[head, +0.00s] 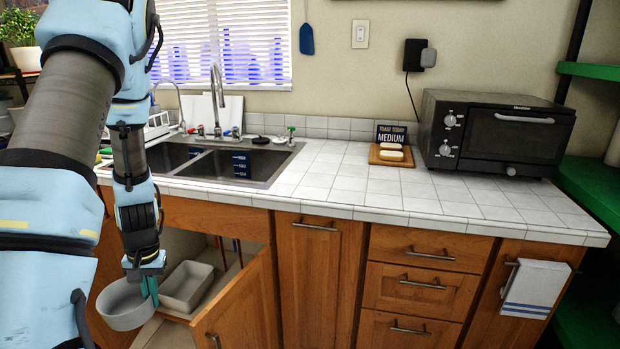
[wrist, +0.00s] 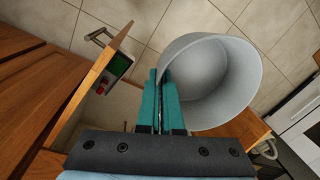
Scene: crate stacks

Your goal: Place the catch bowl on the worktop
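The catch bowl (head: 123,306) is a round grey bowl in front of the open cabinet under the sink. My gripper (head: 149,285) is shut on the bowl's wall at its right side. In the wrist view the teal fingers (wrist: 166,95) pinch the near rim of the bowl (wrist: 215,85), and its empty inside shows. The bowl hangs above the floor, below worktop height. The white tiled worktop (head: 330,180) lies higher up, to the right of the sink, with a wide clear stretch.
The cabinet door (head: 240,308) stands open close to the right of my gripper. A grey rectangular bin (head: 187,287) sits inside the cabinet. On the worktop are the double sink (head: 225,165), a toast board (head: 391,155) and a toaster oven (head: 495,135).

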